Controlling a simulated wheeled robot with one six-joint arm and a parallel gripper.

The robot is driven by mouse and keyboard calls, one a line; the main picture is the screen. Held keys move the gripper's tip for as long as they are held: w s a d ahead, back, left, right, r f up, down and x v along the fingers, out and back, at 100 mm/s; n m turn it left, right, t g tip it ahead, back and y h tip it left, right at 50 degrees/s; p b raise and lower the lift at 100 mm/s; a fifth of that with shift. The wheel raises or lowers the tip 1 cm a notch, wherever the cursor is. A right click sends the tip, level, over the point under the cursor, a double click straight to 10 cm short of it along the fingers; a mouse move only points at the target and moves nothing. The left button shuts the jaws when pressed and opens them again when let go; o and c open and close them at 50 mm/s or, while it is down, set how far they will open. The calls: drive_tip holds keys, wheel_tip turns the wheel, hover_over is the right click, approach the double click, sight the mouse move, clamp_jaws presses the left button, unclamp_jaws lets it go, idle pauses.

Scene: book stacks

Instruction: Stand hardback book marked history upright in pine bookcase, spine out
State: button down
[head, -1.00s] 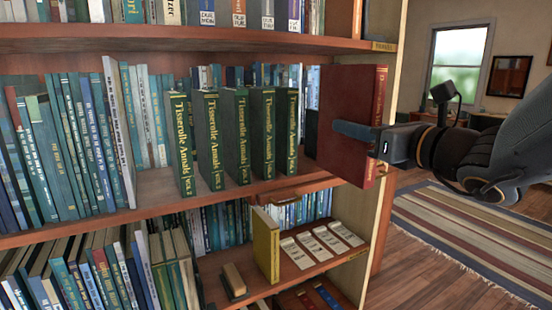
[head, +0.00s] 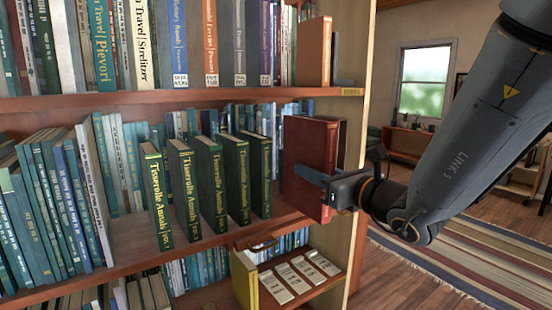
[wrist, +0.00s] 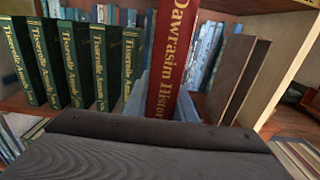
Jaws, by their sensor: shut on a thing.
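The red hardback book (head: 308,158) is upright at the right end of the middle shelf of the pine bookcase (head: 352,130). Its spine faces outward; in the wrist view the red spine (wrist: 172,60) reads "Dawrasim Histor…" in gold. My gripper (head: 325,181) is shut on the book, with a blue-grey finger across its cover. The book's lower end is near the shelf's front edge (head: 285,222); I cannot tell whether it rests on the board. The wrist housing hides its bottom in the wrist view.
Several green Tisserolle Annals volumes (head: 208,180) stand left of the red book, with a gap between. In the wrist view, brown upright panels (wrist: 238,80) stand right of it, near the bookcase side. A yellow book (head: 244,280) stands on the shelf below.

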drive_tip(key=f+p+x, duration=0.3)
drive_tip(key=p+x, duration=0.1)
drive_tip(key=x, duration=1.1)
drive_tip(key=shift+f, duration=0.2)
drive_tip(key=shift+s+f, duration=0.1)
drive_tip(key=shift+f, duration=0.05)
drive_tip(key=c, duration=1.5)
unclamp_jaws()
